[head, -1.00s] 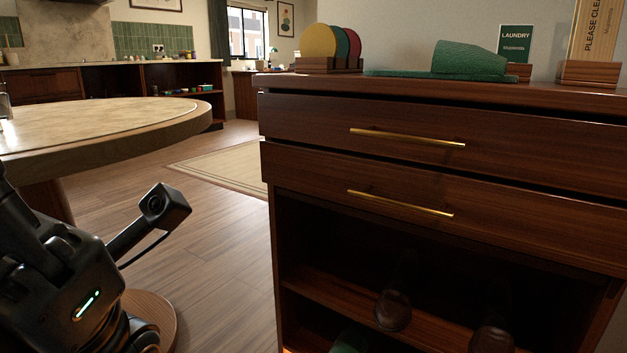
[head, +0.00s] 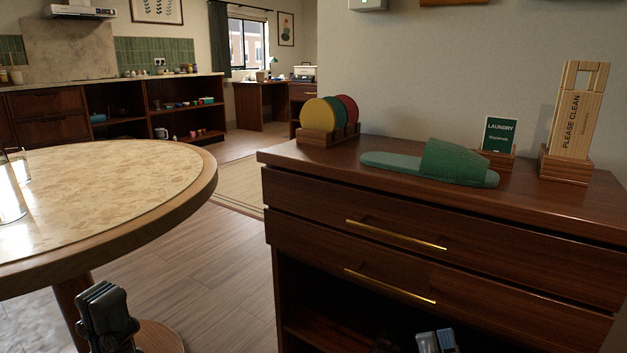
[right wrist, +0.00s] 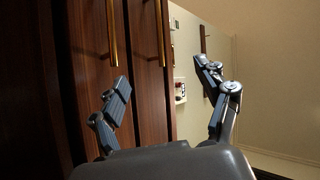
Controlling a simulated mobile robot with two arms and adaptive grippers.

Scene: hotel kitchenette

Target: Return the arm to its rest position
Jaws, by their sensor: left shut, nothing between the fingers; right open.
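My left gripper (head: 105,312) shows at the lower left of the head view, in front of the round table's leg. Its fingers are together with nothing between them. My right gripper (head: 436,341) shows only by its fingertips at the bottom edge, in front of the dresser's open lower part. In the right wrist view the right gripper (right wrist: 165,88) is open and empty, its two fingers spread wide. The dresser's drawer fronts and brass handles stand beside its left finger there. Most of both arms is out of view.
The wooden dresser (head: 345,203) fills the right side. On it are a green slipper (head: 450,163), a rack of coloured discs (head: 323,117), a laundry sign (head: 499,135) and a please-clean sign (head: 570,125). A round table (head: 190,200) stands left, with floor (head: 215,265) clear between.

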